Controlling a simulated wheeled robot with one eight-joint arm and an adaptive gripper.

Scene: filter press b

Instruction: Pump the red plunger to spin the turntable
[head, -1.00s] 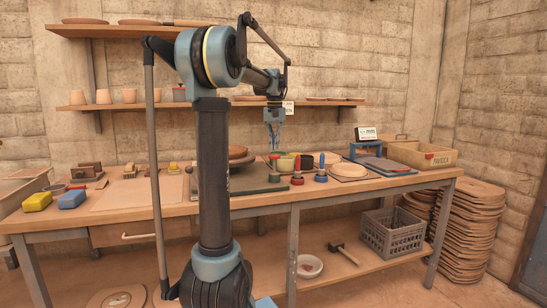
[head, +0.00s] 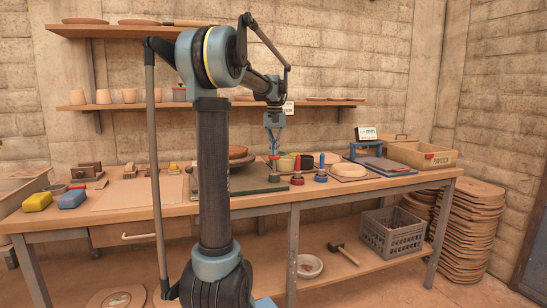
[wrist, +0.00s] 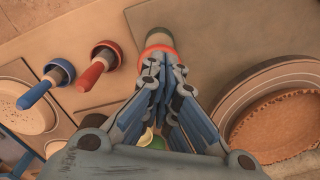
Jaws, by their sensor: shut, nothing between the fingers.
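The red plunger top (wrist: 158,52) shows in the wrist view as an orange-red ring around a grey part, right at my fingertips. In the head view, the red top (head: 274,157) stands above a green base (head: 274,178) on the bench. My gripper (wrist: 160,62) is shut and empty, pointing down; it also shows in the head view (head: 273,150). I cannot tell whether the fingers touch the plunger. The turntable (wrist: 224,108) is a round disc at the right of the wrist view, with a brown dish on it; in the head view (head: 238,153) my arm partly hides it.
A red-handled stand (wrist: 92,76) and a blue-handled stand (wrist: 38,90) are left of the gripper in the wrist view. A wooden crate (head: 422,155) is at the bench's right end. A shelf (head: 230,105) runs along the wall.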

